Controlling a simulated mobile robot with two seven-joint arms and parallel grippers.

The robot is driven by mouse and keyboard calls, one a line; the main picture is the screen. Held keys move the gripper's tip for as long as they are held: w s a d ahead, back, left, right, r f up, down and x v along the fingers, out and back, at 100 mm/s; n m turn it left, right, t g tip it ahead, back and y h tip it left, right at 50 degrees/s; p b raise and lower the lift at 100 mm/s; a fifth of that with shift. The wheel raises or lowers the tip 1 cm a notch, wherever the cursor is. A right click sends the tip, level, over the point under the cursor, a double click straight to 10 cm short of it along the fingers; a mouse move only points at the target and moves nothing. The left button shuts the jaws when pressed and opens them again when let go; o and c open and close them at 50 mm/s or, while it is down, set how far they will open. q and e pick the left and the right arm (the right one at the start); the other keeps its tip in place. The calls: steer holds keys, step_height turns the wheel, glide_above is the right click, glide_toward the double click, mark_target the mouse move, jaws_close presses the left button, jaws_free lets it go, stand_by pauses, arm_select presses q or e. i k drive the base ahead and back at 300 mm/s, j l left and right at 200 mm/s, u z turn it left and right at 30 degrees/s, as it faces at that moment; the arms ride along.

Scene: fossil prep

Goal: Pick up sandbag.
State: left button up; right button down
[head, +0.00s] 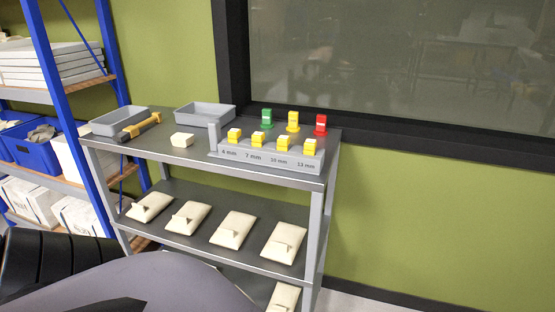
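Several cream sandbags lie in a row on the middle shelf of a grey cart. From left to right I see a first sandbag (150,206), a second sandbag (187,217), a third sandbag (233,230) and a fourth sandbag (284,242). Each has a small strap or tab on top. Another sandbag (283,297) shows partly on the lower shelf, its lower part cut off by the frame. Neither gripper shows in the head view. A dark ribbed part and a grey rounded part of mine fill the lower left and hide part of the cart's lower shelf.
The cart's top (190,152) holds two grey trays (205,115), a yellow-black tool (140,127), a cream block (182,140) and a labelled grey holder (270,158) with yellow-topped pieces. Green, yellow and red pieces stand behind. A blue-framed shelf (56,95) stands left. Floor at right is clear.

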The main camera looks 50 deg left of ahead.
mark_target(283, 245)
steer(key=j, duration=0.8)
steer(key=k+j, duration=0.1)
steer(key=j, duration=0.7)
steer(key=i+j, duration=0.15)
steer(key=j, duration=0.2)
steer(key=i+j, duration=0.2)
steer(key=j, duration=0.1)
